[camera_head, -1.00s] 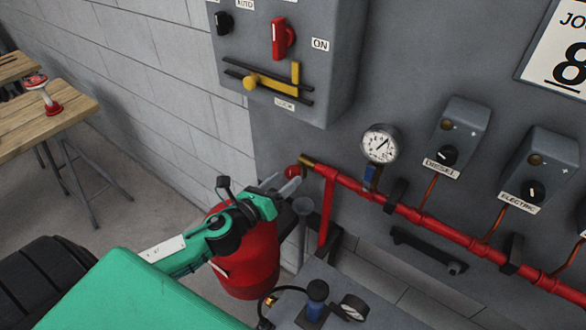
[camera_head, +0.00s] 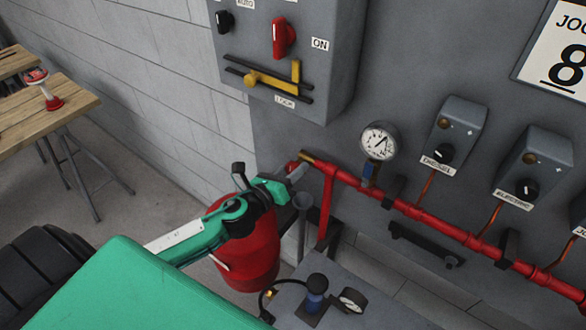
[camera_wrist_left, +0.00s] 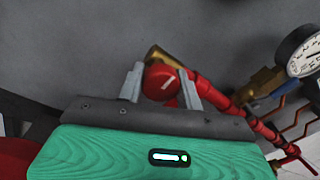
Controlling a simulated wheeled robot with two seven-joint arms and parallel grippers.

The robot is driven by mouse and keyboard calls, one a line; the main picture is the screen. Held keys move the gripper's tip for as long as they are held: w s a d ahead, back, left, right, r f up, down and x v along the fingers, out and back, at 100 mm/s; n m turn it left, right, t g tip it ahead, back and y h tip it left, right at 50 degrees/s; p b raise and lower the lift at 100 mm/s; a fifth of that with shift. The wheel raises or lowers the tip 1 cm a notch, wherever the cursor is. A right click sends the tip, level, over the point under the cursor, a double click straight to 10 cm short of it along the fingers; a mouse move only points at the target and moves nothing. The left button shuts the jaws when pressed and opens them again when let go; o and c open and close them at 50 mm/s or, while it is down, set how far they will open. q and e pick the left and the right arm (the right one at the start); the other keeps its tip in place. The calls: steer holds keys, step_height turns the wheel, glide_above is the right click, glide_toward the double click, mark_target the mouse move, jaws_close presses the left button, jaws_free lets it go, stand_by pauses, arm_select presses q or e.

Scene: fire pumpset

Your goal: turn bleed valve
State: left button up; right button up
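The bleed valve shows in the left wrist view as a round red knob (camera_wrist_left: 163,82) with a pale mark, in front of a brass fitting (camera_wrist_left: 157,53). In the head view the red knob (camera_head: 291,166) and brass piece (camera_head: 307,156) sit at the left end of the red pipe, partly hidden by my gripper. My left gripper (camera_head: 297,173) is at the knob. In the left wrist view its two grey fingers (camera_wrist_left: 161,78) are apart, one on each side of the knob; I cannot tell whether they touch it. My right gripper is not in view.
The red pipe (camera_head: 440,231) runs right along the grey panel. A pressure gauge (camera_head: 378,141) stands above it. A red cylinder (camera_head: 249,252) and a grey funnel-topped pipe (camera_head: 303,202) are below my gripper. A wooden table (camera_head: 70,98) stands far left.

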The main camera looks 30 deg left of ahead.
arm_select(q)
steer(key=shift+n, duration=0.3)
steer(key=shift+f+n+b, duration=0.1)
steer(key=shift+n+b, duration=0.35)
steer(key=shift+n, duration=0.45)
steer(key=n, duration=0.2)
steer(key=shift+n+b, duration=0.35)
steer(key=shift+n, duration=0.05)
steer(key=n, duration=0.5)
steer(key=shift+n+t, duration=0.4)
steer(key=n, duration=0.3)
steer(key=shift+r+n+y, duration=0.25)
steer(key=shift+n+y, duration=0.05)
steer(key=shift+y, duration=0.1)
steer(key=shift+n+y, duration=0.3)
steer(key=shift+n, duration=1.8)
